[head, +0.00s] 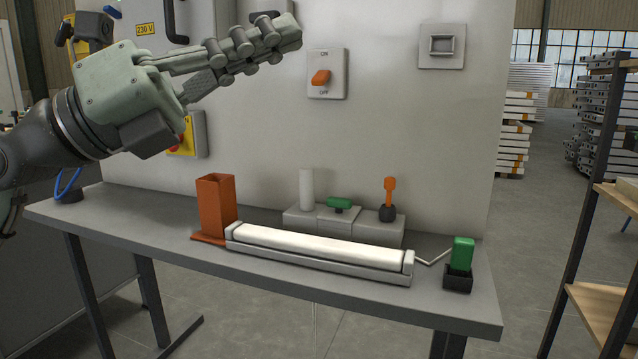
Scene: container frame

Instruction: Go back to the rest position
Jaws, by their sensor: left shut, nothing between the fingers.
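My left gripper (282,36) comes in from the upper left, its fingers together with nothing between them. It is raised well above the table, in front of the grey wall panel, and points to the right. Its fingertips are up and to the left of the white switch plate with an orange knob (321,77); I cannot tell how near they are to the wall. My right gripper is outside the view.
On the grey table (130,211) stand an orange square holder (216,205), a long white roller in a tray (320,247), grey blocks with small parts, and a green block in a black holder (461,255). A shelf rack (592,304) is at the right.

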